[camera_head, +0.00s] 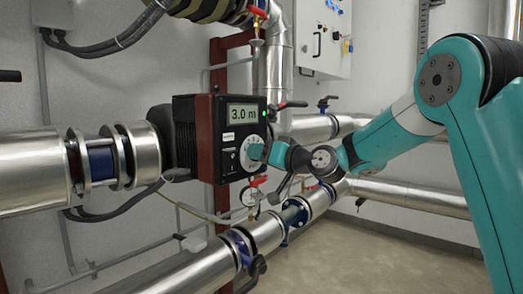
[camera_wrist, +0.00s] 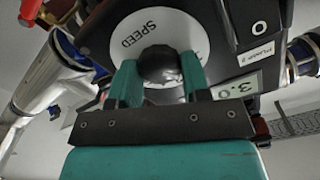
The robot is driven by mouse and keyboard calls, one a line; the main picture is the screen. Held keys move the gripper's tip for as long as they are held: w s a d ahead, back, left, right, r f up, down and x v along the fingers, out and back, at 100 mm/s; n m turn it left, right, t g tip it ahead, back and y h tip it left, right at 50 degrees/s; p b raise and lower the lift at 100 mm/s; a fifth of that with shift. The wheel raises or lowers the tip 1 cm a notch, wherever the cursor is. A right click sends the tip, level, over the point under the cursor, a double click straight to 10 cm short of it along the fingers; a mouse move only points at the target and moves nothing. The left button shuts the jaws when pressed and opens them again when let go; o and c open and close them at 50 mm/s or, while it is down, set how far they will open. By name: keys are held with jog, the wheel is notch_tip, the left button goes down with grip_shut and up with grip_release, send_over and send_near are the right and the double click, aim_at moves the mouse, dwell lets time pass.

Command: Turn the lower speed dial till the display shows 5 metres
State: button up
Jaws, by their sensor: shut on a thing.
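The black pump control box (camera_head: 216,138) sits on the pipe in the head view, its display (camera_head: 243,114) reading 3.0 m. The white speed dial (camera_head: 251,153) is on the lower part of its face. In the wrist view the dial plate (camera_wrist: 136,36) reads SPEED and has a dark round knob (camera_wrist: 160,64) at its middle. My gripper (camera_wrist: 159,82) is shut on the knob, one teal finger on each side. In the head view my gripper (camera_head: 258,152) reaches the dial from the right and hides part of it. The display (camera_wrist: 238,88) also shows upside down in the wrist view.
Black valve levers (camera_head: 290,104) stand right of the box. Silver pipes (camera_head: 205,262) run below and behind. The floor (camera_head: 390,250) at lower right is clear.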

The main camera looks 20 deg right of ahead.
jog(key=shift+d+m+p, duration=0.1)
jog(key=shift+m+p, duration=2.3)
jog(key=shift+m, duration=1.3)
jog(key=o, duration=0.9)
jog(key=shift+o, duration=0.2)
jog(key=b+v, duration=0.2)
jog(key=v, duration=1.5)
jog(key=shift+s, duration=0.2)
jog(key=shift+d, duration=0.1)
